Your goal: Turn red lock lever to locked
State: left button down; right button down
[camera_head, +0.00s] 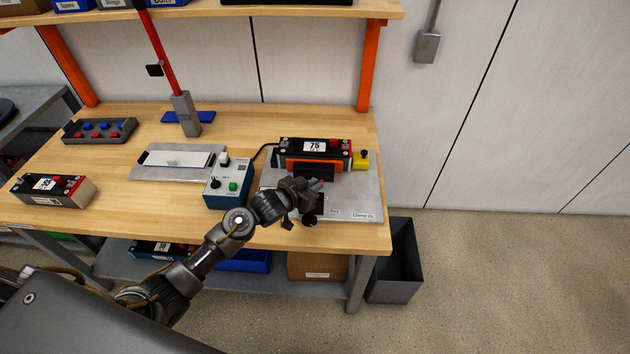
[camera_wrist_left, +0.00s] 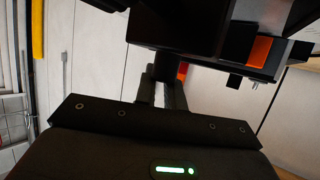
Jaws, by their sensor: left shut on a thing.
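My left gripper (camera_head: 314,186) is at the front of the clamp plate, low in front of the battery module (camera_head: 304,149) marked 75. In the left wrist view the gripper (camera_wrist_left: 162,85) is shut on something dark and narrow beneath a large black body. A small red piece (camera_wrist_left: 183,70) shows right beside the fingertips; I take it for the red lock lever, which is otherwise hidden. Its angle cannot be read. An orange bar (camera_head: 290,165) crosses the module's front and shows orange in the wrist view (camera_wrist_left: 260,51). My right gripper is not in view.
The metal clamp plate (camera_head: 365,200) carries a yellow box with a black button (camera_head: 361,160). A blue control box (camera_head: 224,186) stands left of it. A second module (camera_head: 52,190) lies far left. A grey bin (camera_head: 396,270) stands beside the bench's right end.

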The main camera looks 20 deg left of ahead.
pick_arm(q)
jog(key=n+t+y+p, duration=0.1)
jog(key=n+y, duration=0.2)
jog(key=y, duration=0.1)
jog(key=shift+n, duration=0.3)
jog(key=shift+a+n+y+p, duration=0.2)
jog(key=shift+n+y+p, duration=0.1)
jog(key=shift+n+y, duration=0.7)
jog(key=shift+a+n+y+p, duration=0.25)
jog(key=shift+n+y, duration=0.55)
jog(key=shift+y, duration=0.3)
jog(key=c, duration=1.5)
grip_release()
jog(key=shift+w, duration=0.1)
